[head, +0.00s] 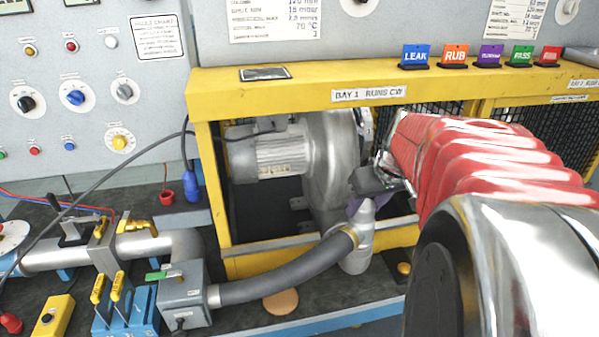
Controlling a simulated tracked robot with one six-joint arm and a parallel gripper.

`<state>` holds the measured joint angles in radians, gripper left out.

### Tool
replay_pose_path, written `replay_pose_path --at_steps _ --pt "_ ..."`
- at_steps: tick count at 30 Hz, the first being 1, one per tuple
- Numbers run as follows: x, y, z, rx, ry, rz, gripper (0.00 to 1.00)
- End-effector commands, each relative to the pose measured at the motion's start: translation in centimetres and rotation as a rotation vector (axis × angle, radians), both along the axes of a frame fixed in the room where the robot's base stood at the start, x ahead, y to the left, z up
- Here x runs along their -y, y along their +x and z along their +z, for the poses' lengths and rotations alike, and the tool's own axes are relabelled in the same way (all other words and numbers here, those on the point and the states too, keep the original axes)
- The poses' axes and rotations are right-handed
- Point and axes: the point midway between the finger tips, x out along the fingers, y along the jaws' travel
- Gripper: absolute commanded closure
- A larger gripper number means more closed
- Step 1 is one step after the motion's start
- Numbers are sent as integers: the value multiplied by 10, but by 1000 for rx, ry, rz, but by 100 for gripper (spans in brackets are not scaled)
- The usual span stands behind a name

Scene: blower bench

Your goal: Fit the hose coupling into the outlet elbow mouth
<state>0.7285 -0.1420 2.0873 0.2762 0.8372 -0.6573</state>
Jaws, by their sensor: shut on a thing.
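I take this fitting as the hose coupling (366,218); a small purple patch (354,206) shows beside the jaws. The grey hose (285,284) joins it at a brass-coloured ring (351,236). The fitting stands nearly upright in front of the blower's yellow frame. The silver blower housing (335,150) is behind it, its lower part partly covered. I cannot clearly make out the outlet elbow mouth, or whether the coupling touches it.
The yellow frame (210,190) surrounds the blower, with a crossbar low in front. The hose runs left to a grey box (184,296). Coloured tags (454,56) line the top beam.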

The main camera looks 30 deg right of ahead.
Motion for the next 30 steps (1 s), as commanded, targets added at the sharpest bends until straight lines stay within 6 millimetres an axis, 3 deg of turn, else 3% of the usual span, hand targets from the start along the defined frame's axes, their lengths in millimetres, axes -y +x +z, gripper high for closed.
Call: replay_pose_path --at_steps 12,13,22,30 --pt "0 0 -3 -1 1 0 100" --pt "0 0 -3 -1 1 0 58" --pt "0 0 -3 -1 0 0 37" --pt "0 0 -2 -2 1 0 37"
